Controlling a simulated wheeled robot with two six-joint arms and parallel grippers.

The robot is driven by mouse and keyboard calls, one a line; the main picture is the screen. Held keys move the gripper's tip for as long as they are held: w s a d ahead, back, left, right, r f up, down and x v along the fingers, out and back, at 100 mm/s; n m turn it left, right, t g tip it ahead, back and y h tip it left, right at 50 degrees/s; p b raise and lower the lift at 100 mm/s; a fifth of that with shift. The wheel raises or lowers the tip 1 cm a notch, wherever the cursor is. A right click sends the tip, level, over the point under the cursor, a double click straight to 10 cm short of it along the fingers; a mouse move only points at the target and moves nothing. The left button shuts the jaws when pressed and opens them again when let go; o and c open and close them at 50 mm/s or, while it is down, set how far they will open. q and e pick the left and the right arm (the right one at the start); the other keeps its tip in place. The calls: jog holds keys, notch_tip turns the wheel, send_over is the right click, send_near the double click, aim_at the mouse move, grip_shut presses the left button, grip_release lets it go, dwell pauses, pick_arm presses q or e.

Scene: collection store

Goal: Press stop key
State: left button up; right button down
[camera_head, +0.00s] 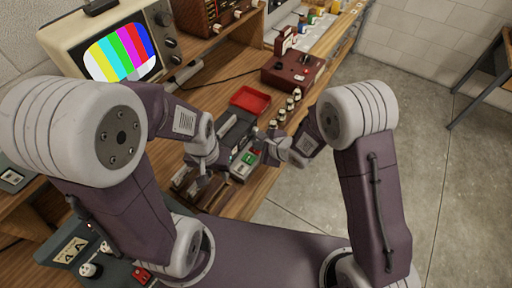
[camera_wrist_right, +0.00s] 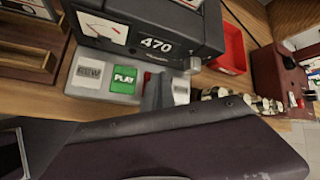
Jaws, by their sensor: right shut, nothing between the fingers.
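The grey tape machine marked 470 (camera_wrist_right: 157,45) has a row of keys along its front. In the right wrist view I see a pale REW key (camera_wrist_right: 88,76), a green PLAY key (camera_wrist_right: 124,79) and a pale key (camera_wrist_right: 181,91) further right. A dark fingertip of my right gripper (camera_wrist_right: 158,90) covers the place between PLAY and that pale key; no stop label can be read. In the head view the green key (camera_head: 248,158) shows, with my right gripper (camera_head: 267,148), shut and empty, close beside the keys. Whether it touches one, I cannot tell. My left gripper (camera_head: 200,165) hangs left of the machine, its fingers unclear.
A red tray (camera_head: 250,100) lies behind the machine. Several small bottles (camera_head: 285,108) stand in a row to its right. A dark red box (camera_head: 293,72) is further back. A television with colour bars (camera_head: 122,52) stands at the back left.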

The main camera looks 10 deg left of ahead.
jog(key=shift+r+p, duration=0.7)
notch_tip(320, 180, up, 5)
jog(key=p, duration=0.6)
jog(key=shift+r, duration=0.15)
dwell(0.4)
